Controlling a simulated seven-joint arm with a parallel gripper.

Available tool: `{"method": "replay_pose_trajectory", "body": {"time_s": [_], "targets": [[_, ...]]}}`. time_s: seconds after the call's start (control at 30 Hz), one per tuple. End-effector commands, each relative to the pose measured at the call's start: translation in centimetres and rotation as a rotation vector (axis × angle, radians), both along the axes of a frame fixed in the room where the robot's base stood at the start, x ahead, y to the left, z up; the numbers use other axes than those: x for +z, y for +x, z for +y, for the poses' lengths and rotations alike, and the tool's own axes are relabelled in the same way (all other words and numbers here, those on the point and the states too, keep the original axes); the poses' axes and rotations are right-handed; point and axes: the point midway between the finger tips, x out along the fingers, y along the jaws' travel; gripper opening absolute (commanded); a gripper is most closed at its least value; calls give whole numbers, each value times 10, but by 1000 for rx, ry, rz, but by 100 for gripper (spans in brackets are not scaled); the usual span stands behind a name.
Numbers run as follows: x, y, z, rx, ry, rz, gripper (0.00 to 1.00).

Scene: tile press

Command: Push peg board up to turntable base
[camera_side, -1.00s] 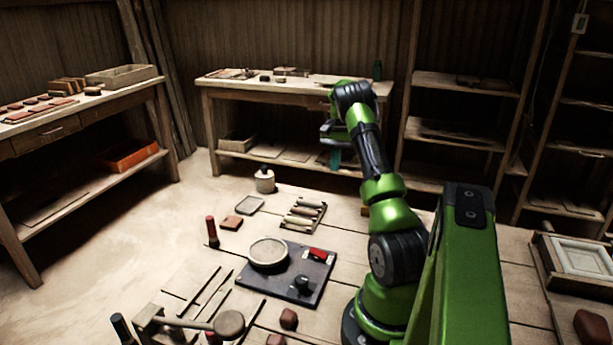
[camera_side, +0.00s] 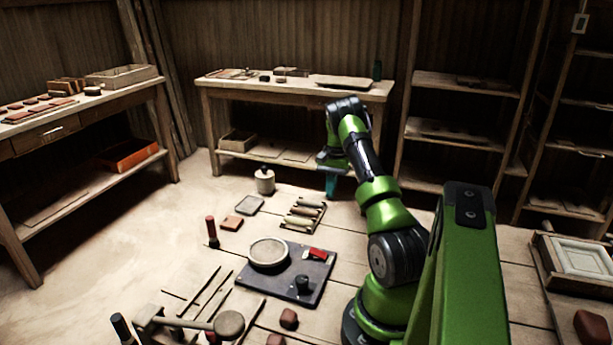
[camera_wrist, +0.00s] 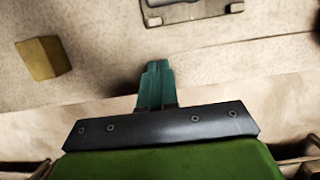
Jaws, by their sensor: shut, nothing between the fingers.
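The peg board (camera_side: 317,222), a small tray-like rack with several pale and dark rods across it, lies flat on the planks. The turntable base (camera_side: 278,289), a dark slab with a round disc, a red piece and a dark knob, lies nearer the camera. A narrow strip of floor shows between them. My gripper (camera_side: 331,190) has teal fingers, shut and empty, above and beyond the peg board's far right end. In the wrist view my gripper (camera_wrist: 157,68) points down the picture's middle, apart from what appears to be the peg board's edge (camera_wrist: 190,12) at the top.
An ochre block (camera_wrist: 42,57) lies left of my fingers in the wrist view. A workbench (camera_side: 300,88) stands behind.

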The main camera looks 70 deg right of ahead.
Motion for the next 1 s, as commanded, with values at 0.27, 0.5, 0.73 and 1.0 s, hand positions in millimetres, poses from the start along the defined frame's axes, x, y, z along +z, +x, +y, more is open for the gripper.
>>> {"method": "replay_pose_trajectory", "body": {"time_s": [0.27,0.5,0.73,1.0], "targets": [[1,0,26,1,0,1,0],[1,0,30,1,-1,0,0],[1,0,31,1,-1,0,0],[2,1,62,3,3,-1,0]]}}
